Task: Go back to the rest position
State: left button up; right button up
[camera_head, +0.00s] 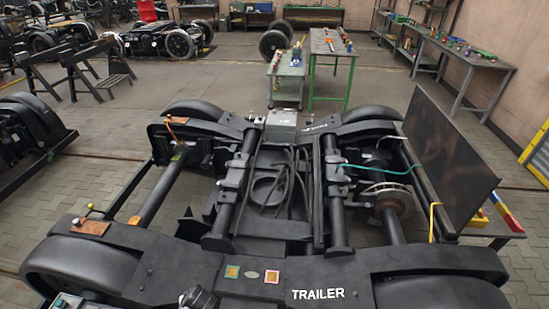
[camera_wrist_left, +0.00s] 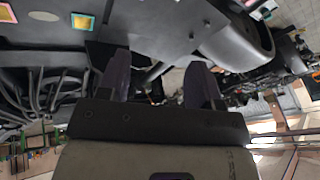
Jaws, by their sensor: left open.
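My left gripper (camera_wrist_left: 160,78) shows in the left wrist view, its two dark fingers spread apart with nothing between them. Behind the fingers is the black trailer bogie frame, seen upside down, with its coloured square plates at the upper left. I cannot tell how far the gripper is from the frame. In the head view the trailer bogie (camera_head: 165,262) fills the foreground, marked "TRAILER" on its near beam. At the bottom edge a small dark part shows that I cannot identify for sure. My right gripper is in neither view.
A dark panel (camera_head: 447,160) leans up at the bogie's right side. Behind stand a green-legged table (camera_head: 334,44) and a grey cart (camera_head: 287,72). A workbench (camera_head: 470,58) lines the right wall. Other bogies stand at left and back. Paved floor (camera_head: 225,75) is open behind the bogie.

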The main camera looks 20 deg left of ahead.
pick_arm(q)
jog(key=s+d+r+m+t+h, duration=0.2)
jog(key=d+r+m+t+h, duration=0.2)
jog(key=d+r+m, duration=0.75)
jog(key=s+d+r+n+g+h+p, duration=0.1)
jog(key=s+d+r+n, duration=0.15)
jog(key=s, duration=0.65)
jog(key=s+d+r+n+g, duration=0.1)
jog(key=s+d+r, duration=0.15)
jog(key=s, duration=0.75)
notch_tip(320, 180, up, 20)
jog(key=w+p, duration=0.1)
jog(key=p, duration=1.9)
jog(key=shift+d+p, duration=0.25)
jog(key=shift+p, duration=0.05)
